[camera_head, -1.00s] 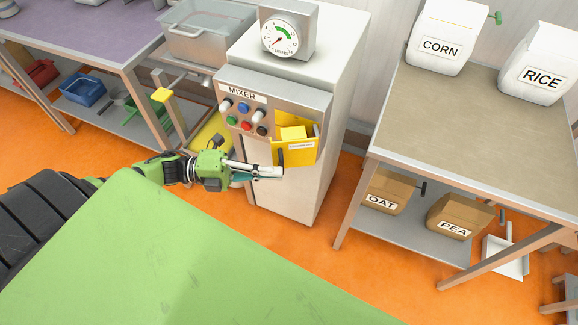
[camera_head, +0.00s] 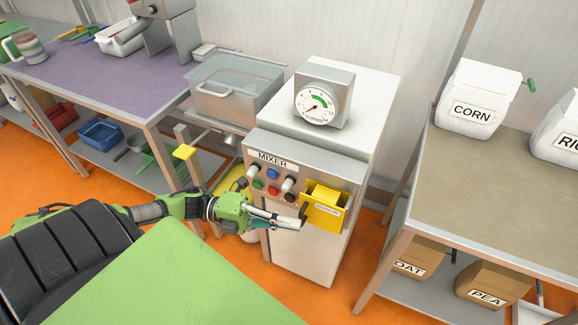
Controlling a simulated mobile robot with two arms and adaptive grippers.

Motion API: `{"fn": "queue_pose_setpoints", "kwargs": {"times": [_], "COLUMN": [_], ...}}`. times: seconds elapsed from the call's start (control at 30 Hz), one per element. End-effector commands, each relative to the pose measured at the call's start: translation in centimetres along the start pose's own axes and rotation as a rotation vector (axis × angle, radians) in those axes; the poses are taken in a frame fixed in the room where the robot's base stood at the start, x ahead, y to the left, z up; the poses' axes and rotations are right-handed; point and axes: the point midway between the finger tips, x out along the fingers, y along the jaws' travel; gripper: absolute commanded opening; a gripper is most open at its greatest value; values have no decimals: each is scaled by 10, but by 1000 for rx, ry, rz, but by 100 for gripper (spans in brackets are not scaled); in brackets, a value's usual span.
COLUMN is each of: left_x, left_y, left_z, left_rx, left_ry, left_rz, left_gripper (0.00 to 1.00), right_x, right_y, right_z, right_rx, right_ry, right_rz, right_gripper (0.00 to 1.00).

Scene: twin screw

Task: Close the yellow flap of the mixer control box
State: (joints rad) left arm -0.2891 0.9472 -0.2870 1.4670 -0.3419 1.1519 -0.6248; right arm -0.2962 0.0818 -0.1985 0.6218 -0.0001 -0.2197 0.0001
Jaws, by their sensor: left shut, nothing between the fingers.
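The grey mixer control box (camera_head: 318,163) stands in the middle, with a MIXER label, several knobs and buttons, and a yellow compartment at the right of its panel. The yellow flap (camera_head: 324,215) on that compartment stands out from the panel, tilted, with a pale label and a dark handle at its left edge. It does not lie flush with the panel. My left gripper (camera_head: 297,223) is shut and empty. Its fingertips are at the flap's lower left edge; I cannot tell whether they touch it. My right gripper is not in view.
A round gauge (camera_head: 318,105) sits on top of the mixer. A grey basin (camera_head: 235,90) is at its left. A table with a CORN container (camera_head: 477,105) stands at the right, with an orange floor gap between. My green body covers the lower left.

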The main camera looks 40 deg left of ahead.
Motion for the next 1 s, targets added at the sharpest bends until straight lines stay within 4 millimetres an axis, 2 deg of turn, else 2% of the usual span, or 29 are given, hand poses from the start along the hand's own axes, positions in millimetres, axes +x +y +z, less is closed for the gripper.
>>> {"fn": "queue_pose_setpoints", "kwargs": {"times": [0.03,0.4,0.53,0.67,1.0], "left_x": [-3,-4,-11,-31,-98], "left_y": [-3,-3,-3,-2,-1], "left_z": [11,13,12,10,1], "left_rx": [8,11,11,9,5], "left_ry": [-24,-27,-27,-24,-8], "left_rz": [3,4,6,10,6], "left_gripper": [0,0,0,0,0], "right_x": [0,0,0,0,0], "right_y": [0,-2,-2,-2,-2], "right_z": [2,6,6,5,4], "right_rx": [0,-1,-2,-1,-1], "right_ry": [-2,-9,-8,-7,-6], "right_rz": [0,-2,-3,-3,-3], "right_gripper": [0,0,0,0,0]}}
